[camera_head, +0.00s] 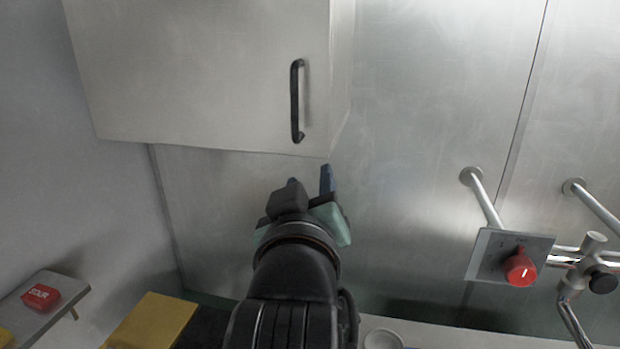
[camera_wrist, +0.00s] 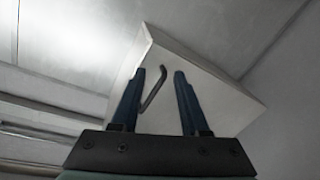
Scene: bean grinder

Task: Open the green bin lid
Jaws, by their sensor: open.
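I cannot make out a green bin or its lid in either view. A dark green strip (camera_head: 207,300) shows low along the back wall, but I cannot tell what it belongs to. My gripper (camera_head: 309,176) points up and away in front of the metal wall, below the pale cabinet. It is open, with nothing between its blue fingers. In the wrist view, my gripper (camera_wrist: 160,74) has its fingers apart, with the cabinet beyond them.
The pale cabinet (camera_head: 200,70) with a black handle (camera_head: 296,100) hangs above. At right are a red knob (camera_head: 520,268) on a metal plate and pipes (camera_head: 484,200). At lower left are a yellow panel (camera_head: 150,322) and a red "SOUR" item (camera_head: 40,297) on a shelf.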

